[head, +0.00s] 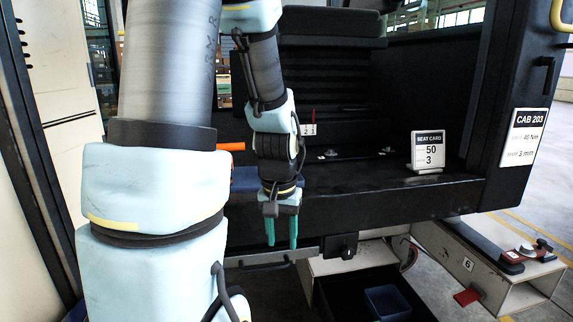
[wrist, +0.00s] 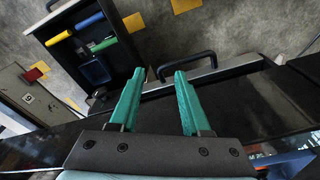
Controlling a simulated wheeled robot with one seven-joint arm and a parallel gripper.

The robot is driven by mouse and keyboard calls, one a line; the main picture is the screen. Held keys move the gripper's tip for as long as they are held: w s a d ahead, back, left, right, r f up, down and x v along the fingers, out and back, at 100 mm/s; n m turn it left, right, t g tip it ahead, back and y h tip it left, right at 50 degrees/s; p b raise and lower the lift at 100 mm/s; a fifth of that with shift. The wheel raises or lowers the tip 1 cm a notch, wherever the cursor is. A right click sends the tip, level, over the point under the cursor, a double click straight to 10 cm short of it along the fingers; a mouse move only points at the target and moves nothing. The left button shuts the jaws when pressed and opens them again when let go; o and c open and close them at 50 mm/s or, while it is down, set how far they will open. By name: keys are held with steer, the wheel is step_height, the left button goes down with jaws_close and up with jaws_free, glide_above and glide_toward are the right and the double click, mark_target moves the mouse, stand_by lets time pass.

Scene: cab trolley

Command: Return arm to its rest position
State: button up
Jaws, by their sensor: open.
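My gripper (head: 281,232) has two teal fingers pointing down, in front of the black cab floor edge in the head view. It is open, and nothing shows between the fingers. In the wrist view my gripper (wrist: 163,95) shows the two fingers apart, with a black handle (wrist: 187,66) beyond their tips. My arm reaches across the left and middle of the head view and bends down to the gripper.
A seat card (head: 427,151) stands on the black cab floor (head: 370,190). An orange-handled tool (head: 237,147) is partly hidden by my arm. A dark drawer (wrist: 75,40) holds blue, yellow and green rods and a blue bin (head: 387,302). A side ledge (head: 520,262) bears small items.

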steer(key=s+a+r+n, duration=0.2)
steer(key=s+a+r, duration=0.1)
steer(key=a, duration=0.3)
step_height(320, 180, up, 26)
steer(key=p, duration=2.6)
steer(key=shift+d+p, duration=0.15)
steer(key=shift+p, duration=0.15)
steer(key=shift+w, duration=0.1)
